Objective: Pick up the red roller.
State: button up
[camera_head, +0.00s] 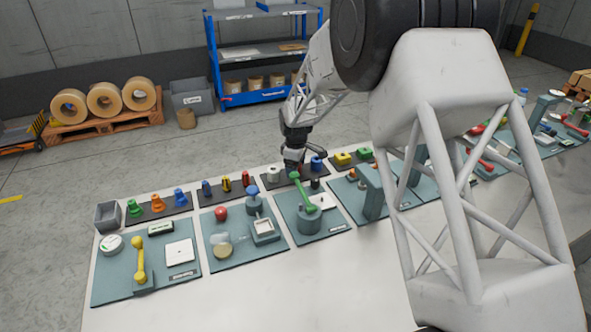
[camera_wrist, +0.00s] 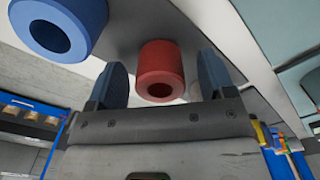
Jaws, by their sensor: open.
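The red roller (camera_wrist: 162,62) is a short hollow cylinder with a dark round hole in its end. In the wrist view it lies between the two dark fingers of my gripper (camera_wrist: 160,76), with a visible gap on each side. My gripper is open and not closed on it. In the head view my gripper (camera_head: 294,166) is low over the dark strip at the back of the bench. The red roller is mostly or wholly hidden by my gripper there.
A blue roller (camera_wrist: 58,26) stands left of the red one in the wrist view; in the head view a blue piece (camera_head: 316,163) is close right of my gripper. A green-handled fixture (camera_head: 308,215) stands in front. A blue shelf rack (camera_head: 262,55) is behind the bench.

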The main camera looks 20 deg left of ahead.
dwell(0.4)
jog(key=c, duration=1)
jog(key=shift+r, duration=0.15)
notch_tip(320, 180, up, 10)
dwell(0.6)
